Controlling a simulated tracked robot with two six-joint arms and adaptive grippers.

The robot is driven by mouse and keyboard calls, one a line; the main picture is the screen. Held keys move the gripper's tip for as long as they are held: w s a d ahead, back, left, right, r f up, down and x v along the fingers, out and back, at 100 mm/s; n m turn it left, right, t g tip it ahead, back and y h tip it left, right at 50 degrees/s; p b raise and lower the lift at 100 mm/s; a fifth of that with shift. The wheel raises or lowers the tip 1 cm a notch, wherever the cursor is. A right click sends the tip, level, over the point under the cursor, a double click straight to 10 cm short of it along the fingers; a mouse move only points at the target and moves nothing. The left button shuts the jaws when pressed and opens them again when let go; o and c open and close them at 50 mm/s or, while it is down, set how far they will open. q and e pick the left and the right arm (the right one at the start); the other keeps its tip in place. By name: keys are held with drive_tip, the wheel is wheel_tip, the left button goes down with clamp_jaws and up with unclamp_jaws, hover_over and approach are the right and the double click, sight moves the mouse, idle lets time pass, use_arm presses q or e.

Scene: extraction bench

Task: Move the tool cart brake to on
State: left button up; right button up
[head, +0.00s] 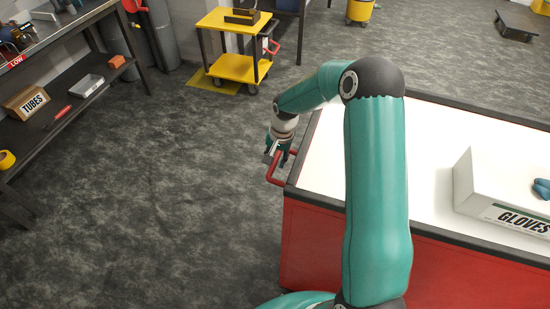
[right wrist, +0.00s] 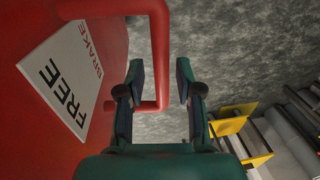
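The cart with a red body (head: 330,240) and white top stands at the right in the head view. A red bent bar handle (head: 273,176) sticks out from its left end. In the right wrist view a white plate (right wrist: 68,75) on the red panel reads FREE and BRAKE. My right gripper (head: 280,150) reaches over the cart's far left corner to the handle. My left gripper is not in view.
A white GLOVES box (head: 505,190) sits on the cart top. A yellow cart (head: 238,67) stands at the back. A shelf bench (head: 75,100) with a TUBES box (head: 30,102) is at the left. The floor between bench and red cart is clear.

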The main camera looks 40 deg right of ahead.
clamp_jaws()
drive_tip(key=shift+c, duration=2.3)
unclamp_jaws()
drive_tip(key=o, duration=0.8)
drive_tip(key=shift+c, duration=0.2)
drive_tip(key=shift+r, duration=0.1)
wheel_tip(320, 180, up, 12)
drive_tip(key=s, duration=0.1)
drive_tip(key=shift+s+d, duration=0.2)
drive_tip(key=shift+d, duration=0.15)
